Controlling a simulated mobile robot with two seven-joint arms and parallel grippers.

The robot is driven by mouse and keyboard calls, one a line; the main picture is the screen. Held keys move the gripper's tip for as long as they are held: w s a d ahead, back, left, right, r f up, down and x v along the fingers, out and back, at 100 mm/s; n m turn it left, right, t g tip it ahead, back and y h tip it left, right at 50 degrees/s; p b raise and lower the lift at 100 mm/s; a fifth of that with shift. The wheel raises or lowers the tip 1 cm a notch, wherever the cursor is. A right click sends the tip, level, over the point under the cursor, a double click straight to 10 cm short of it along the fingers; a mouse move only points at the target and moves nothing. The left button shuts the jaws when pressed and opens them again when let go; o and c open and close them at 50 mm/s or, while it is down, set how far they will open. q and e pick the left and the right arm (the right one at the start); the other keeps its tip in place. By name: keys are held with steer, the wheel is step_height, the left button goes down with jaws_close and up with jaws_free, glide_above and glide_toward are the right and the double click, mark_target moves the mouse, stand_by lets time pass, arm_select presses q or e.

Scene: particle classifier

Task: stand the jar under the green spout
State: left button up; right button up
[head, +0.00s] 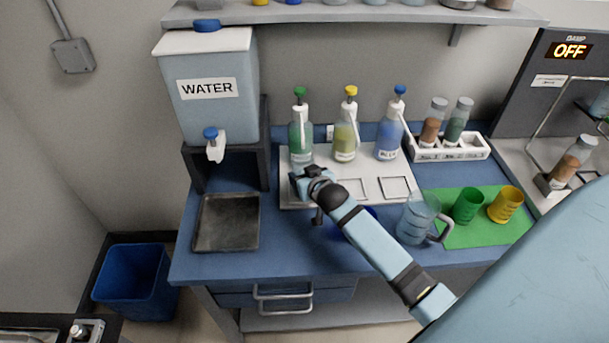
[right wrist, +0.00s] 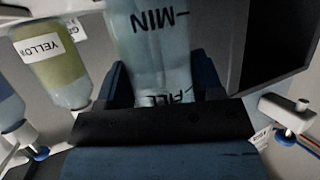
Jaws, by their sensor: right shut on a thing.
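The jar (right wrist: 155,45) is a clear cylinder with MIN and FILL marks, upside down in the right wrist view. It stands between the two fingers of my right gripper (right wrist: 163,82), which is shut on it. In the head view my right gripper (head: 304,178) is at the front left of the pale dispenser tray (head: 375,170), just before the green dispenser bottle (head: 299,132). There the jar is hard to make out, and whether its base touches the tray cannot be told. The green spout area is partly covered by my gripper. My left gripper is not in view.
The yellow bottle (head: 345,135) and blue bottle (head: 390,135) stand to the right. A glass jug (head: 415,218), a green cup (head: 466,206) and a yellow cup (head: 505,204) stand farther right. A water tank (head: 208,110) and dark tray (head: 228,222) are left.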

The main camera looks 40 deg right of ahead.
steer(key=o, duration=1.1)
steer(key=shift+f, duration=0.2)
steer(key=shift+o, duration=0.2)
steer(key=shift+r, duration=0.25)
steer(key=shift+s, duration=0.3)
steer(key=v, duration=1.1)
steer(key=shift+r, duration=0.25)
steer(key=shift+s, duration=0.1)
